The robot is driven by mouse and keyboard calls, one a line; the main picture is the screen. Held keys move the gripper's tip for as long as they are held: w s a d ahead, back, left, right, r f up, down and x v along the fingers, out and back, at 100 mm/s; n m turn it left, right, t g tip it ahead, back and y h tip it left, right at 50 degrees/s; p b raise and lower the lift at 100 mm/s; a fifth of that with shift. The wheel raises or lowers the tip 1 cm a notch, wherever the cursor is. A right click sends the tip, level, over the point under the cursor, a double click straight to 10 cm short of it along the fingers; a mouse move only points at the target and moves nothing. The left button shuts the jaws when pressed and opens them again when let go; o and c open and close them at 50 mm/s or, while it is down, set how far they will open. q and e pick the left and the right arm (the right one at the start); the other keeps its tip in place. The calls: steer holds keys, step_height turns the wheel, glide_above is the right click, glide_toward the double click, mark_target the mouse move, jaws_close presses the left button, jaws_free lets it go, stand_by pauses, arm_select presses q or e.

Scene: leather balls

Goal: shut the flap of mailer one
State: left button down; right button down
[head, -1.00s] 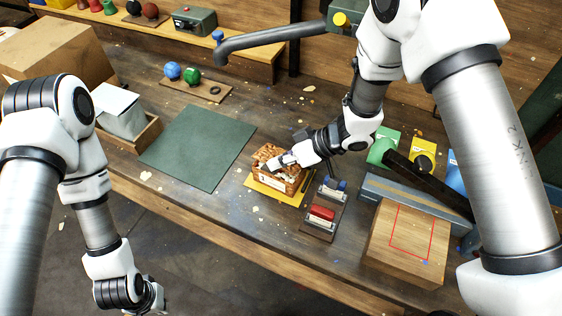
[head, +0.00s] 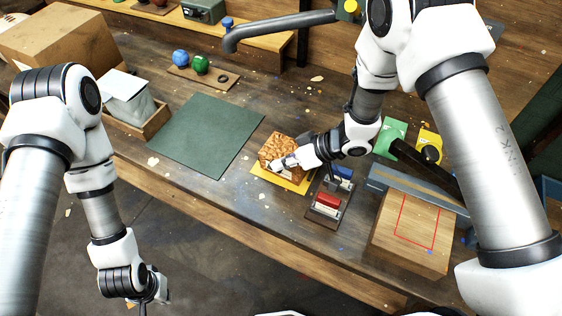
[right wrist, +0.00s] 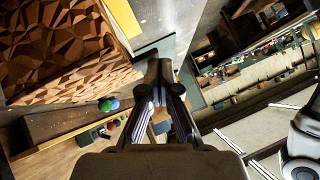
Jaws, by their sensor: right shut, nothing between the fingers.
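A small brown box with a faceted pattern, which I take to be mailer one (head: 290,150), stands on a yellow mat (head: 296,187) in the middle of the bench. Its faceted brown face fills the upper left of the right wrist view (right wrist: 65,45). I cannot tell whether its flap lies fully flat.
A dark green mat (head: 205,130) lies clear left of the box. A rack with red and blue items (head: 328,200) stands close on the right, beside a wooden block (head: 412,240) with a red outline. A crate (head: 155,125) holds a white pouch (head: 125,88).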

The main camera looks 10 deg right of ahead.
steer(key=shift+d+f, duration=0.1)
steer(key=shift+w+d+f, duration=0.2)
steer(key=shift+w+d, duration=0.15)
steer(key=shift+w, duration=0.1)
steer(key=shift+r+p, duration=0.1)
steer(key=shift+p, duration=0.2)
step_height(320, 180, up, 4)
steer(key=p, duration=0.4)
steer(key=shift+w+a+r, duration=0.1)
steer(key=shift+r, duration=0.05)
steer(key=s+d+r+b, duration=0.2)
steer(key=s+d+r, duration=0.2)
steer(key=d+r, duration=0.1)
steer(key=shift+s+d+r, duration=0.25)
steer(key=shift+s+r, duration=0.1)
steer(key=shift+r, duration=0.55)
steer(key=shift+s, duration=0.1)
